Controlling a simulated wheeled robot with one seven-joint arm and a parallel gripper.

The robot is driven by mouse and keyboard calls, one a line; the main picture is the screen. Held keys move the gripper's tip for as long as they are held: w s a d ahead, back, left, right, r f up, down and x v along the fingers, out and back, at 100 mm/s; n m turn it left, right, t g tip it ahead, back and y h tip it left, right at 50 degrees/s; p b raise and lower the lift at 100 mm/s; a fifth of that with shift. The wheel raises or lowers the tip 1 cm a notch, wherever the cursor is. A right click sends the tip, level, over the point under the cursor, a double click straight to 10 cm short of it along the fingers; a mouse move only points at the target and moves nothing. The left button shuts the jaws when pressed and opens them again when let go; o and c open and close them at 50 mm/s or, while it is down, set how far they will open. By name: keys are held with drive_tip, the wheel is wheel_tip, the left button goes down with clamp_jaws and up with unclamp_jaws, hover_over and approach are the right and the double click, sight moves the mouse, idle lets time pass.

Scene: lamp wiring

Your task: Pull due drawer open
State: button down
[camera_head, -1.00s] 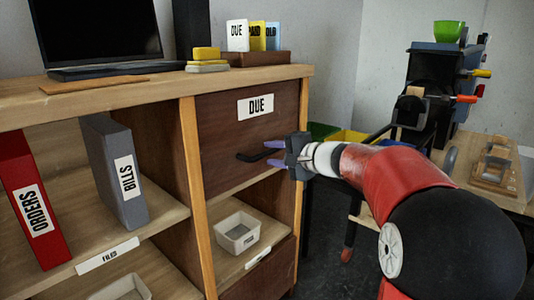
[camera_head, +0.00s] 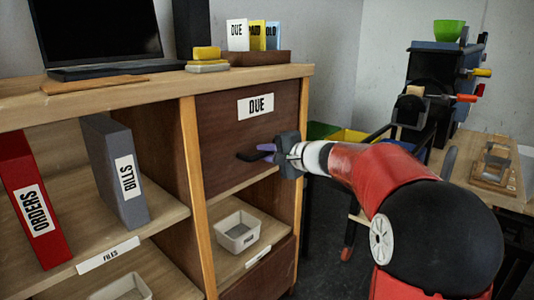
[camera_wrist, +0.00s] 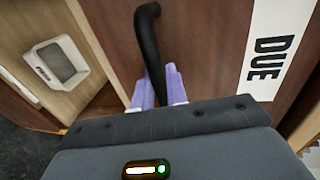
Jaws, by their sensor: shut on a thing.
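The due drawer (camera_head: 230,132) has a dark brown front with a white DUE label and sits closed in the wooden desk. Its black bar handle (camera_wrist: 149,40) shows in the wrist view, running between my fingers. My gripper (camera_head: 262,153) is at the handle with its purple fingers shut on it. In the wrist view the fingers (camera_wrist: 160,88) lie on both sides of the bar. The head view shows only the handle's left end clear of the fingers. The DUE label (camera_wrist: 272,50) is to the right in the wrist view.
Below the drawer is an open shelf with a small grey tray (camera_head: 238,232). A red binder (camera_head: 30,205) and a grey binder (camera_head: 115,170) stand on the left shelf. A laptop (camera_head: 100,35) and card holder (camera_head: 257,58) are on top. A workbench (camera_head: 510,190) stands at right.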

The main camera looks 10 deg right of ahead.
drive_tip(key=f+b+v, duration=0.2)
drive_tip(key=b+v, duration=0.2)
drive_tip(key=v, duration=0.7)
drive_tip(key=s+f+b+v, duration=0.1)
drive_tip(key=f+b+v, duration=0.2)
drive_tip(key=v, duration=0.9)
drive_tip(key=shift+s+d+b, duration=0.15)
drive_tip(key=shift+d+b, duration=0.2)
drive_tip(key=shift+b, duration=0.1)
drive_tip(key=c, duration=1.5)
unclamp_jaws()
drive_tip(key=shift+o, duration=0.2)
drive_tip(key=shift+r, duration=0.1)
drive_tip(key=shift+d, duration=0.1)
drive_tip(key=v, duration=0.7)
drive_tip(key=shift+s+d+p, duration=0.2)
drive_tip(key=shift+s+p, duration=0.15)
drive_tip(key=shift+p, duration=0.05)
